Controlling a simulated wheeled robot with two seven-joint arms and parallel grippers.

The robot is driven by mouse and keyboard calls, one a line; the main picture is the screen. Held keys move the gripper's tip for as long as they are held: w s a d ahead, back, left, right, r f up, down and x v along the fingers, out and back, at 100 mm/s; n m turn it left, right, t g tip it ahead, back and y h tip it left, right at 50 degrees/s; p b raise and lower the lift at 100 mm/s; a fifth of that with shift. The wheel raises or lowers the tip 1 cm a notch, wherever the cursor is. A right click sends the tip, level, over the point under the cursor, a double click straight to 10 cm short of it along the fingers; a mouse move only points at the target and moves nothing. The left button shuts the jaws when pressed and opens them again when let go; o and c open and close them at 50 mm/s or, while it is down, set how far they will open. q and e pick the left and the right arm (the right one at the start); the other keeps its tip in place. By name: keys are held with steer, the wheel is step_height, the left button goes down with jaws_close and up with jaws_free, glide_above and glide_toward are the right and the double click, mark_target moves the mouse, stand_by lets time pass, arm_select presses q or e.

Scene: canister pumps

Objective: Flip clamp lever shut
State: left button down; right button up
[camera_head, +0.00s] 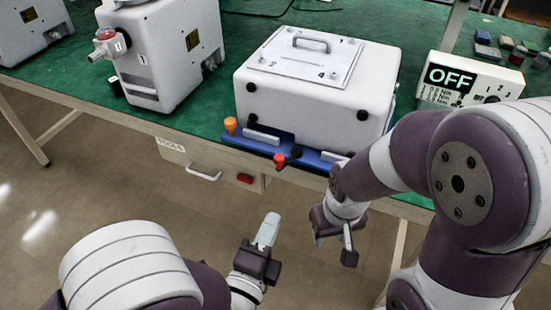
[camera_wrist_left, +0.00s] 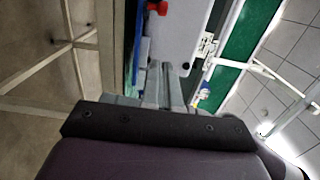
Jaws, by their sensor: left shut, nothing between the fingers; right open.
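A white pump box (camera_head: 316,90) sits on a blue base (camera_head: 262,147) at the bench's front edge. A red-tipped lever (camera_head: 281,160) sticks out from the front of the base. An orange-topped knob (camera_head: 231,125) stands at the base's left corner. A red part also shows at the top of the left wrist view (camera_wrist_left: 157,7). I cannot tell which part is the clamp lever. My left gripper (camera_head: 268,225) is shut and empty, in front of the bench and below the red lever. My right gripper (camera_head: 333,240) is open and empty, to its right.
The green bench (camera_head: 262,28) carries another white pump (camera_head: 165,50) at left and a box reading OFF (camera_head: 465,80) at right. A drawer handle (camera_head: 205,176) juts from the bench front. The floor before the bench is clear.

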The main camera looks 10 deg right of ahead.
arm_select(q)
steer(key=shift+f, duration=0.1)
steer(key=b, duration=0.1)
glide_toward(279, 163)
steer(key=w+d, duration=0.5)
steer(key=shift+w+a, duration=0.2)
stand_by(0.3)
